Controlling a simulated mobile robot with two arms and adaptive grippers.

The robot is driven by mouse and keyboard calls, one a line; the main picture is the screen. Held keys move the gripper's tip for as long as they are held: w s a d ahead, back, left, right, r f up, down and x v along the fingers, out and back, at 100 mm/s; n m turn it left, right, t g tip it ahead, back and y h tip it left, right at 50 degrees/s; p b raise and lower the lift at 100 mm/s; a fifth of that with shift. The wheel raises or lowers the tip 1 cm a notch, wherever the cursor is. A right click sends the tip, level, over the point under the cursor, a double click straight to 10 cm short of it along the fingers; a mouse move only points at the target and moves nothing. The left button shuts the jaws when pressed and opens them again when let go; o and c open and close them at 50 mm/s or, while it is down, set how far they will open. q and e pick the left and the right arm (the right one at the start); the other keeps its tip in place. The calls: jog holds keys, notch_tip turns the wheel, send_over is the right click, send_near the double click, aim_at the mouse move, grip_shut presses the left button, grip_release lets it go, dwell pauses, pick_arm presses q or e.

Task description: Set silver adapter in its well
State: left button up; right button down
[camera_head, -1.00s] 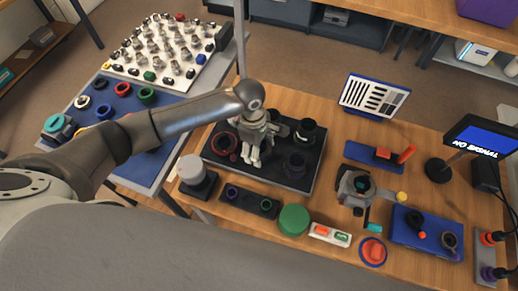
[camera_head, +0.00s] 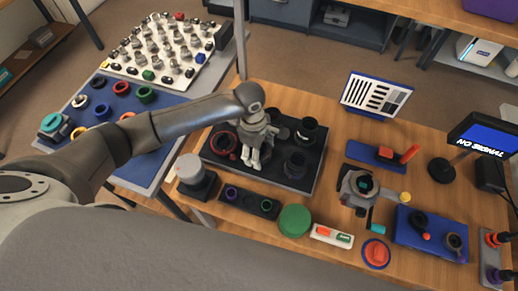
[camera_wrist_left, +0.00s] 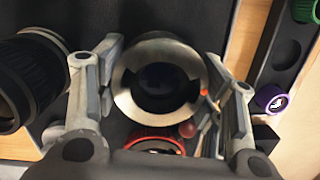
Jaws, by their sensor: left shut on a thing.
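The silver adapter (camera_wrist_left: 160,43), a broad metal ring with a dark centre, sits between the fingers of my left gripper (camera_wrist_left: 160,88) in the left wrist view. The fingers are shut on its two sides. In the head view my left gripper (camera_head: 254,163) points down over the middle of the black tray (camera_head: 297,187). My right gripper is not in view.
A red ring (camera_head: 223,142) lies left of the gripper on the tray; black lens parts (camera_head: 308,130) stand to its right. A purple-and-green-ringed holder (camera_head: 249,202) and green disc (camera_head: 294,220) lie in front. A white-topped cylinder (camera_head: 191,168) stands at the tray's left.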

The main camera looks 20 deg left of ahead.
pick_arm(q)
jog(key=shift+f, duration=0.25)
jog(key=o, duration=1)
jog(key=shift+o, duration=0.6)
